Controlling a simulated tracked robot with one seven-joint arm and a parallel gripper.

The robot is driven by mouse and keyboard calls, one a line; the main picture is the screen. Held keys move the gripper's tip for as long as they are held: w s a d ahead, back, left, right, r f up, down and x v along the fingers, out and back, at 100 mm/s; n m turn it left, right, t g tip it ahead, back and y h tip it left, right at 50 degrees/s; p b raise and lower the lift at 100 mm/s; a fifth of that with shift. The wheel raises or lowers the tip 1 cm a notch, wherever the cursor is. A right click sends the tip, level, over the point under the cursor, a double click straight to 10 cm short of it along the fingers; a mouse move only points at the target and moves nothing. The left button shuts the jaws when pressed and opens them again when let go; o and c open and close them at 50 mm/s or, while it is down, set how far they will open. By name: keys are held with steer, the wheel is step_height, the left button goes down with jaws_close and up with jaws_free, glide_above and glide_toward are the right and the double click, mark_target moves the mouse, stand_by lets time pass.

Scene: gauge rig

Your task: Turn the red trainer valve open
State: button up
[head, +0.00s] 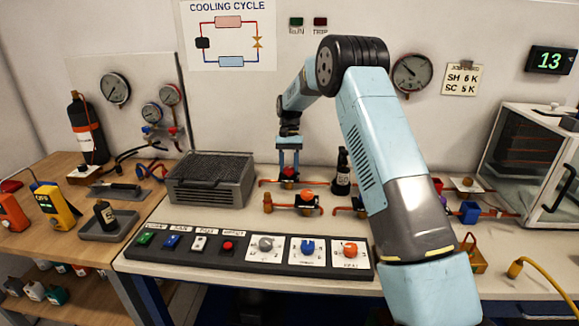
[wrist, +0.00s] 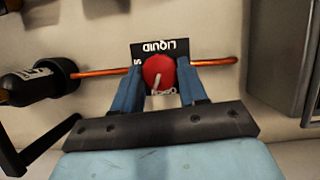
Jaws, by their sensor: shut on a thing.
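The red valve knob (wrist: 157,72) sits on a copper pipe, in front of a black label plate (wrist: 160,48) reading LIQUID. It carries a pale pointer mark. In the head view the red knob (head: 289,171) is small, at the back of the bench. My gripper (wrist: 160,80) has its two blue fingers on either side of the knob, shut on it. In the head view my gripper (head: 289,160) points down onto the valve from above. The knob's lower side and the finger contact are partly hidden.
A dark bottle (head: 342,172) stands right of the valve. A grey finned unit (head: 210,180) is to its left. An orange-knobbed valve (head: 307,195) lies in front. A control panel (head: 180,256) runs along the front edge. A glass-doored cabinet (head: 530,160) stands at the right.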

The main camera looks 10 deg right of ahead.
steer(key=shift+a+r+n+h, duration=0.1)
steer(key=shift+n+h, duration=0.35)
steer(key=shift+n, duration=0.7)
steer(key=shift+a+n+h, duration=0.1)
steer(key=shift+n+h, duration=0.35)
steer(key=shift+n, duration=0.7)
steer(key=o, duration=1.1)
steer(key=shift+c, duration=0.2)
steer(key=v, duration=1.3)
steer(key=shift+r, duration=0.3)
steer(key=shift+r, duration=0.1)
